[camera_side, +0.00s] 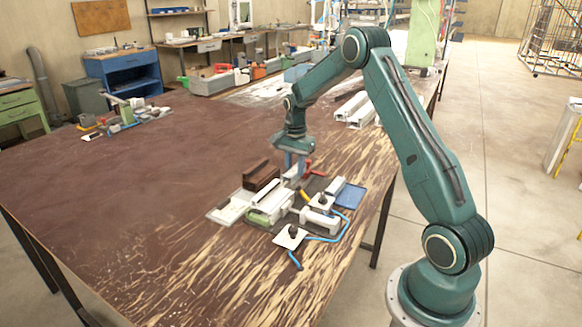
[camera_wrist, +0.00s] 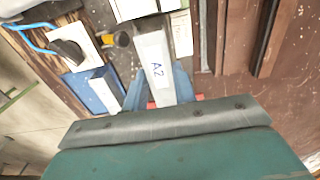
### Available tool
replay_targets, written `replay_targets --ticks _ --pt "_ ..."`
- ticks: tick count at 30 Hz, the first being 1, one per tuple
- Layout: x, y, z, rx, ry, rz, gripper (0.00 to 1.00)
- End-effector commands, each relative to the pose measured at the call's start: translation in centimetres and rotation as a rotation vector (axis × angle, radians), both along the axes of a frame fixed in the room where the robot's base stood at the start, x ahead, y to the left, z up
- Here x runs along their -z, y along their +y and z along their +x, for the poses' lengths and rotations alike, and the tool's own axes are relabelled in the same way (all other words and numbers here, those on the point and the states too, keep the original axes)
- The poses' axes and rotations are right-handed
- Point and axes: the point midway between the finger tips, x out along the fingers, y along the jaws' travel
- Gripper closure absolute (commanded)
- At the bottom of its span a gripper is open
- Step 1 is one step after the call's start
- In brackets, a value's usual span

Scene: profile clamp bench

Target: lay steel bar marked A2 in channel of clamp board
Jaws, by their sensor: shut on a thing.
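My gripper (camera_side: 295,165) points down over the far side of the clamp board. In the wrist view its two blue fingers (camera_wrist: 160,90) are shut on the steel bar marked A2 (camera_wrist: 153,58), a pale bar with its label facing the camera. The clamp board (camera_side: 260,224) is dark and carries white and green blocks, dark knobs and a blue hose. In the wrist view a dark part of the board (camera_wrist: 124,64) shows beside the bar. I cannot tell whether the bar touches the board, and its channel is not clearly seen.
A brown block (camera_side: 261,174) stands behind the board, and a blue tray (camera_side: 350,196) lies to its right. White profiles (camera_side: 352,107) lie farther back. The wooden table (camera_side: 130,190) is largely clear at left.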

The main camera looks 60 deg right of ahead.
Motion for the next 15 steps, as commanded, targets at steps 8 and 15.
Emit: replay_targets --ticks 8,15 --pt "2.0 0.0 -0.1 0.000 0.002 0.001 0.98" --pt "3.0 0.0 0.0 0.000 0.001 0.000 0.98"
